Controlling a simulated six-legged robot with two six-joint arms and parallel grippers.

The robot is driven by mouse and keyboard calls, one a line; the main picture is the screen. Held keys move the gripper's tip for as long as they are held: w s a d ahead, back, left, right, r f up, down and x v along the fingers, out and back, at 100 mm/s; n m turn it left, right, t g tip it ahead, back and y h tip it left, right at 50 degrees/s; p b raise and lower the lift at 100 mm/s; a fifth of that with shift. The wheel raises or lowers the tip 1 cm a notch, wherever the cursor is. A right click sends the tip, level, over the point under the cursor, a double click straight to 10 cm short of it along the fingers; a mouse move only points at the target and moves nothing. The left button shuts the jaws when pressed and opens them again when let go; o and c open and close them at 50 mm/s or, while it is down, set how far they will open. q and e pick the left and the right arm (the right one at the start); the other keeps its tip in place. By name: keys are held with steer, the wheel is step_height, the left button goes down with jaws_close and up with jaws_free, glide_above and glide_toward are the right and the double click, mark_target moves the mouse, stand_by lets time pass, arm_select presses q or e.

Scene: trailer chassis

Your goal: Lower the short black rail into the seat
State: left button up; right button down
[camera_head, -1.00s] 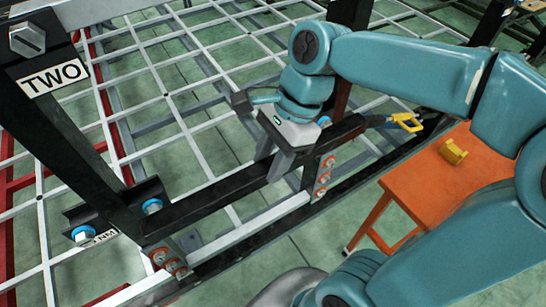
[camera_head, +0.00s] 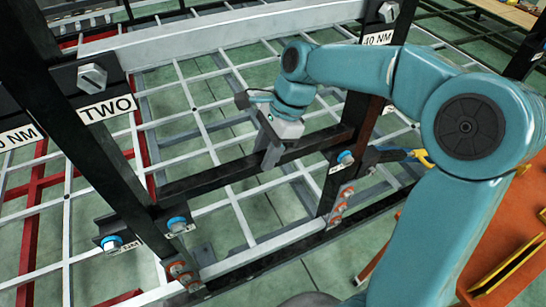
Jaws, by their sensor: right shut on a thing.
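The short black rail (camera_head: 225,172) lies across the view between two dark uprights. My right gripper (camera_head: 271,157) is shut on the rail near its middle, coming from above. The rail's left end meets the left upright (camera_head: 105,165) in the picture, and its right end reaches the right upright (camera_head: 383,60). Whether either end touches is unclear. A light grey bar (camera_head: 262,246) runs below it with a clear gap. I cannot make out the seat for certain; bolted brackets with blue-collared bolts (camera_head: 112,243) (camera_head: 345,157) sit by both uprights. My left gripper is out of view.
A pale beam (camera_head: 235,30) crosses behind at the top. A white lattice (camera_head: 205,125) covers the floor behind. A yellow-and-blue tool (camera_head: 420,157) sits right of the right upright. An orange table (camera_head: 520,225) stands at the right, partly behind my arm.

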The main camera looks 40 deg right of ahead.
steer(key=f+b, duration=0.1)
steer(key=w+f+b, duration=0.1)
steer(key=f, duration=0.1)
steer(key=f+b, duration=0.1)
steer(key=f, duration=0.1)
steer(key=shift+w+d, duration=0.2)
steer(key=shift+w, duration=0.15)
steer(key=shift+w+f+b, duration=0.1)
steer(key=shift+f+b, duration=0.45)
steer(key=shift+f, duration=0.5)
steer(key=shift+f, duration=0.3)
steer(key=c, duration=0.9)
jaws_free()
steer(key=shift+o, duration=1.4)
